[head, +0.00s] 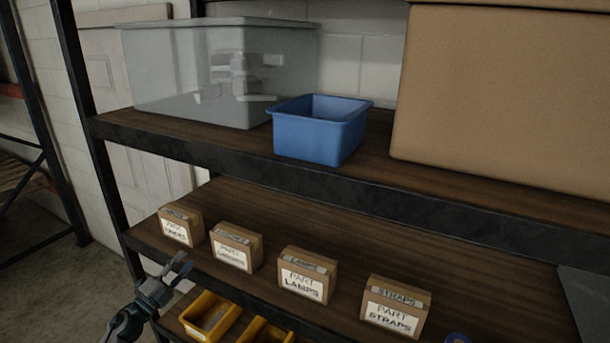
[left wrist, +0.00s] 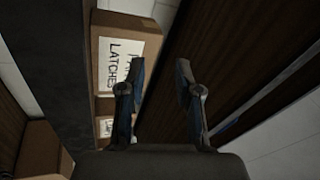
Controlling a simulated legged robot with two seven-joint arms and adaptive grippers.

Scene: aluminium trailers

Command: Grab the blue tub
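The blue tub (head: 318,130) is an open rectangular bin with a rim, upright at the front edge of the upper shelf (head: 230,147) in the head view. It stands between a clear bin and a large cardboard box. My left gripper (head: 182,266) is low at the left, below and left of the tub and well apart from it. In the left wrist view my left gripper (left wrist: 160,70) has its two fingers spread with nothing between them. The tub is not seen in that view. My right gripper is not in view.
A clear bin (head: 215,75) and a large cardboard box (head: 500,105) flank the tub. Several small labelled boxes, such as the lamps box (head: 306,275), line the lower shelf (head: 345,230). Yellow bins (head: 211,317) sit below. A dark post (head: 90,110) is at left.

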